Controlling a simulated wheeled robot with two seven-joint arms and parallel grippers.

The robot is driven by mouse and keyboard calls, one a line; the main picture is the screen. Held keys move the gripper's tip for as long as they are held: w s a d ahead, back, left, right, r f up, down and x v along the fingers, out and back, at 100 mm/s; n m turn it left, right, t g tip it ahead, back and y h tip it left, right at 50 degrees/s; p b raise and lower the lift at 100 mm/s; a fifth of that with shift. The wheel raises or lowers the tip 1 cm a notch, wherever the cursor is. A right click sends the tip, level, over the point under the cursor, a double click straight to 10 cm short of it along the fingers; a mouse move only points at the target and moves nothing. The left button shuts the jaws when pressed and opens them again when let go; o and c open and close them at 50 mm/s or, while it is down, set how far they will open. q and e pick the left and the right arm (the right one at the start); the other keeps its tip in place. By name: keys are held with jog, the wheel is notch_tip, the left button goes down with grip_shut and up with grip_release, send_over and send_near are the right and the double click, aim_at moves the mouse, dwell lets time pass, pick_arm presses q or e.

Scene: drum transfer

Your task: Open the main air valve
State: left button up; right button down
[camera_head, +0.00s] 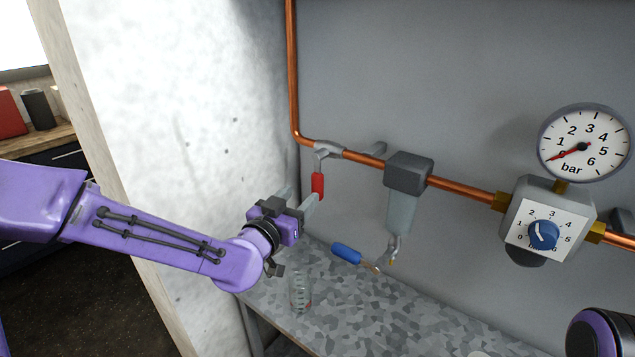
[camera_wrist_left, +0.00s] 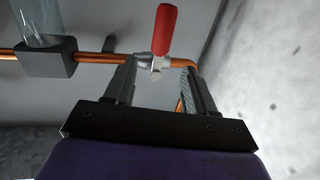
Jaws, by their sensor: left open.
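The main air valve (camera_head: 328,149) sits on the copper pipe, and its red handle (camera_head: 317,186) hangs straight down, across the pipe. My left gripper (camera_head: 302,193) is open, with its fingers reaching toward the handle from the left. In the left wrist view, the red handle (camera_wrist_left: 164,30) shows in line with the gap between the two fingers of my left gripper (camera_wrist_left: 160,76), with no visible contact. Whether the handle is inside the gap or beyond the fingertips, I cannot tell. My right gripper is not in view.
A clear bottle (camera_head: 300,292) stands on the speckled bench (camera_head: 400,325). A pale wall (camera_head: 200,130) is at left.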

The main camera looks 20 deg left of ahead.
aim_at(315, 183)
pick_arm(q)
jog(key=w, duration=0.3)
jog(key=w+d+p, duration=0.1)
jog(key=w, duration=0.2)
jog(key=w+p, duration=0.1)
jog(key=w, duration=0.3)
jog(key=shift+d+f, duration=0.2)
jog(key=shift+s, duration=0.1)
grip_shut()
